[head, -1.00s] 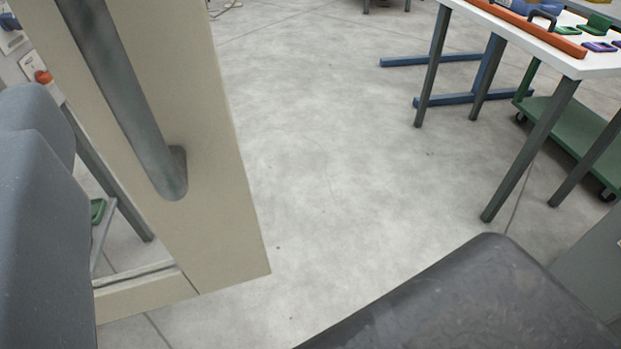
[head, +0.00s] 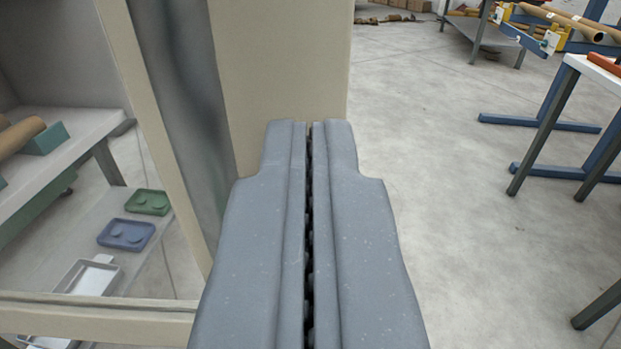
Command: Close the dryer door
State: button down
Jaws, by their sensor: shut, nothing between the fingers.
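The dryer door shows as a beige frame (head: 285,75) with a window on its left and a long dark grey handle (head: 185,110) running down it. The door stands in front of me, with floor visible beyond its right edge. My gripper (head: 310,130) is shut and empty, its two grey fingers side by side. Its tips overlap the lower part of the beige frame in the picture, just right of the handle. I cannot tell whether they touch it. The gripper hides the door's lower right part.
Through the window I see a shelf with a green tray (head: 148,202), a blue tray (head: 126,235) and a white tray (head: 88,278). A white-topped table (head: 590,72) stands at the right. The grey floor (head: 450,200) between is clear.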

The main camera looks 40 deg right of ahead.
aim_at(304, 86)
jog(key=x, duration=0.3)
jog(key=shift+w+d+f+b, duration=0.15)
jog(key=shift+w+b, duration=0.15)
jog(key=shift+w, duration=0.05)
jog(key=shift+w+d, duration=0.2)
jog(key=shift+w, duration=0.1)
jog(key=shift+w, duration=0.1)
